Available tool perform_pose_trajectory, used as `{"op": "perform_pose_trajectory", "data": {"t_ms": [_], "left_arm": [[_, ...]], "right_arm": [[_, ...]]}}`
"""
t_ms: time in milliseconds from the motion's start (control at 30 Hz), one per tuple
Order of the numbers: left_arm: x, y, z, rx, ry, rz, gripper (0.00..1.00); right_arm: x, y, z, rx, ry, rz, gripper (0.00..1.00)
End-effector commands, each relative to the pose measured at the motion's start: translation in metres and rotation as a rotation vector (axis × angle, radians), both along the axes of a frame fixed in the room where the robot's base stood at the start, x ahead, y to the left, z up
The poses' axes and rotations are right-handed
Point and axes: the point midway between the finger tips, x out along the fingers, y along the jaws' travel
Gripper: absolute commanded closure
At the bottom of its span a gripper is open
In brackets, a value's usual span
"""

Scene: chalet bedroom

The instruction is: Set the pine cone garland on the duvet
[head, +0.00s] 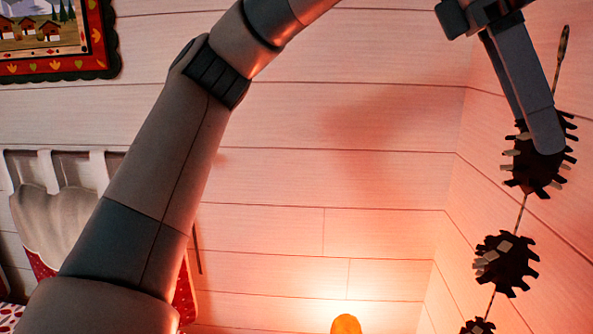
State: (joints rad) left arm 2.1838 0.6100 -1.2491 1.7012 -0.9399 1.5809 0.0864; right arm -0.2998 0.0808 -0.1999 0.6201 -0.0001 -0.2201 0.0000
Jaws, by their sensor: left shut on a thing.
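The pine cone garland (507,263) hangs down at the right side of the head view. It is a thin cord with dark, spiky pine cones on it, and its lower end runs out of the picture. My left gripper (543,135) is at the upper right, with its fingers pointing down. It is shut on the garland at the top pine cone, and a short piece of cord sticks up beside the fingers. The duvet (10,316) shows only as a small red and white patterned strip at the lower left corner. My right gripper is not in view.
A white headboard (90,165) with a pale cushion (58,222) stands at the left. A framed picture (55,40) hangs on the plank wall (310,115) above it. An orange glowing lamp (346,324) is at the bottom centre. My left arm blocks part of the bed area.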

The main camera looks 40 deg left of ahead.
Motion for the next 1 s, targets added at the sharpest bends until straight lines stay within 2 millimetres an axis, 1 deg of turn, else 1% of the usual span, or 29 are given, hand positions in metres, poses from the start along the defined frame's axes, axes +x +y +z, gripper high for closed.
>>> {"op": "perform_pose_trajectory", "data": {"t_ms": [33, 167, 200, 267, 300, 367, 400, 467, 500, 533, 667, 700, 767, 800, 867, 900, 1000], "left_arm": [[0.011, 0.005, -0.021, -0.003, 0.011, -0.061, 0.94], [0.031, 0.018, -0.069, -0.004, 0.011, -0.244, 0.94], [0.037, 0.022, -0.085, -0.004, 0.012, -0.303, 0.94], [0.043, 0.028, -0.108, -0.004, 0.011, -0.391, 0.94], [0.047, 0.031, -0.124, -0.004, 0.011, -0.450, 0.94], [0.052, 0.037, -0.148, -0.004, 0.011, -0.540, 0.94], [0.054, 0.041, -0.164, -0.004, 0.011, -0.600, 0.94], [0.057, 0.047, -0.189, -0.004, 0.011, -0.692, 0.94], [0.058, 0.051, -0.206, -0.004, 0.011, -0.756, 0.94], [0.059, 0.054, -0.218, -0.005, 0.011, -0.802, 0.94], [0.056, 0.068, -0.276, -0.004, 0.011, -1.015, 0.94], [0.054, 0.073, -0.295, -0.006, 0.012, -1.083, 0.94], [0.048, 0.080, -0.323, -0.005, 0.011, -1.191, 0.94], [0.044, 0.085, -0.343, -0.005, 0.011, -1.263, 0.94], [0.035, 0.092, -0.373, -0.007, 0.011, -1.375, 0.94], [0.028, 0.097, -0.392, -0.007, 0.010, -1.447, 0.94], [0.011, 0.108, -0.432, -0.006, 0.008, -1.607, 0.94]], "right_arm": [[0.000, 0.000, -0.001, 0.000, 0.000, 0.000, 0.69], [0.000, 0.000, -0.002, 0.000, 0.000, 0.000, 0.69], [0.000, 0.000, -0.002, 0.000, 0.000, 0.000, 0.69], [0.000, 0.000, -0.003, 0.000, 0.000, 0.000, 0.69], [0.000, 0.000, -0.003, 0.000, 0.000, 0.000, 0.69], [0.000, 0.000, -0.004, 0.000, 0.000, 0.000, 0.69], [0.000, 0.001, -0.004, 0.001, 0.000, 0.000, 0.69], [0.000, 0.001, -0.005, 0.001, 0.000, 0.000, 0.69], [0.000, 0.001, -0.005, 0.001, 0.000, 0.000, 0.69], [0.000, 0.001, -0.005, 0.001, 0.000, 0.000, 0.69], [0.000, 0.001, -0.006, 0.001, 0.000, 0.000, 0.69], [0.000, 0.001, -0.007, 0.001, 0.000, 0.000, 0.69], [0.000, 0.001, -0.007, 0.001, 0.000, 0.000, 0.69], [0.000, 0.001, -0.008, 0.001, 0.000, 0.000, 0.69], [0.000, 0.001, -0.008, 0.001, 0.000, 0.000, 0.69], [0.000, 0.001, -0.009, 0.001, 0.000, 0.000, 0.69], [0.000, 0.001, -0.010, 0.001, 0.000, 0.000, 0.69]]}}
